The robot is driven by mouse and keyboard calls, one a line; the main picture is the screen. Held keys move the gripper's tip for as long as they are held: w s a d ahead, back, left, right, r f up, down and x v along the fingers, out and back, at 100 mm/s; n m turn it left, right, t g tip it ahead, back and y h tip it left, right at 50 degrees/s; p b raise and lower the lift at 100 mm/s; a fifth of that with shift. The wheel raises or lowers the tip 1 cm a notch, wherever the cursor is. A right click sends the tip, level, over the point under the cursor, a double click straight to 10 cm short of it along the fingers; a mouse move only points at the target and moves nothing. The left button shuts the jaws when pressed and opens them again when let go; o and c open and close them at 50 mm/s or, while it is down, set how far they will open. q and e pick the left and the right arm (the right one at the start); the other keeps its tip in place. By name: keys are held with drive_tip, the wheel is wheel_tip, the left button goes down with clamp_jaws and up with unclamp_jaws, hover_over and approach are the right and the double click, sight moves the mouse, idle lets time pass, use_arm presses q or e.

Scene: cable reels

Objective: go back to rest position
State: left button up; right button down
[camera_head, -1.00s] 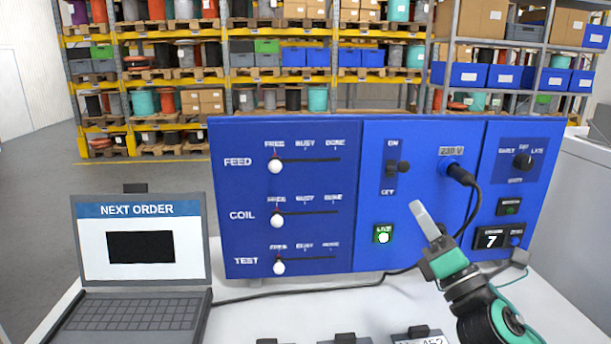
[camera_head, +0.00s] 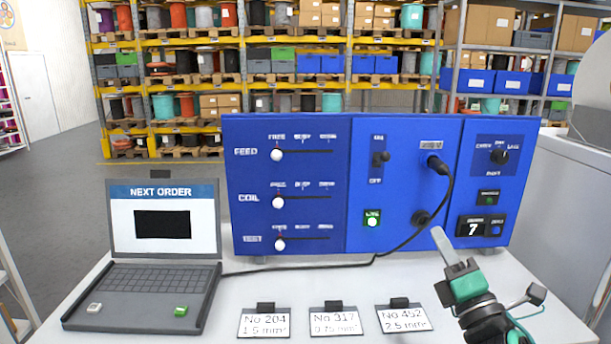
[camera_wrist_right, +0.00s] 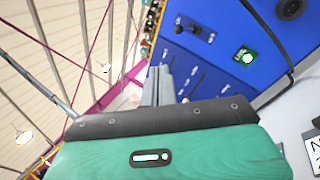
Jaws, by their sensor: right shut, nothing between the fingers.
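My right gripper (camera_head: 441,243) is in the head view at the right, in front of the blue control panel (camera_head: 400,215) and above the white table. Its fingers are together and hold nothing. In the right wrist view the closed fingers (camera_wrist_right: 157,84) point toward the panel, apart from it as far as I can tell. The panel has three sliders marked FEED, COIL and TEST, with white knobs at the left ends. A black plug (camera_head: 438,166) sits in the upper socket, and a green light (camera_head: 372,218) is lit. My left gripper is not in view.
An open laptop (camera_head: 162,225) reading NEXT ORDER stands left on the white table (camera_head: 230,290). Three number cards, including No 317 (camera_head: 335,321), lie along the front. A cable (camera_head: 300,268) runs across the table. Shelves with reels stand behind.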

drive_tip(key=s+d+f+m+g+h, duration=0.1)
drive_tip(key=s+f+m+g+h, duration=0.15)
drive_tip(key=f+m, duration=0.5)
drive_tip(key=s+d+f+m+g+h, duration=0.1)
drive_tip(key=s+f+m+g+h, duration=0.2)
drive_tip(key=f, duration=0.7)
drive_tip(key=s+d+f+m+g+h, duration=0.1)
drive_tip(key=s+f+m+g, duration=0.25)
drive_tip(key=f+m, duration=0.4)
drive_tip(key=s+a+f+m+g+y, duration=0.3)
drive_tip(key=s+f+m+g, duration=0.55)
drive_tip(key=s+f, duration=1.05)
wheel_tip(320, 180, down, 29)
drive_tip(key=s+n+g+h, duration=0.2)
drive_tip(key=g, duration=0.1)
drive_tip(key=s+d+f+g, duration=0.1)
drive_tip(key=s+d+f, duration=0.2)
drive_tip(key=s+f, duration=1.6)
